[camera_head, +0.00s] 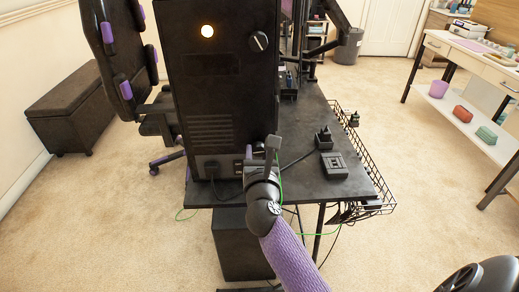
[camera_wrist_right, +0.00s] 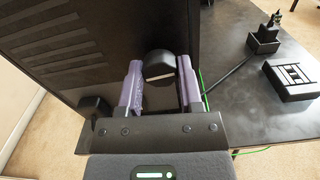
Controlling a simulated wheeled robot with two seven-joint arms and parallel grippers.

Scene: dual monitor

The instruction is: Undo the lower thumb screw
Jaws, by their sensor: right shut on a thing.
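The lower thumb screw is a black rounded knob (camera_wrist_right: 158,66) at the edge of the black computer case (camera_head: 208,100). In the right wrist view it sits between the two purple fingers of my right gripper (camera_head: 260,151), which is shut on it. In the head view my gripper and wrist cover this screw. The upper thumb screw (camera_head: 258,41) shows as a dark round knob near the top right edge of the case panel. My left gripper is not in view.
The case stands on a dark desk (camera_head: 305,115). A black box-shaped device (camera_head: 333,165) and a small charger-like block (camera_head: 323,138) lie right of my gripper. A wire basket (camera_head: 368,160) hangs on the desk's right side. A chair (camera_head: 120,55) stands behind at left.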

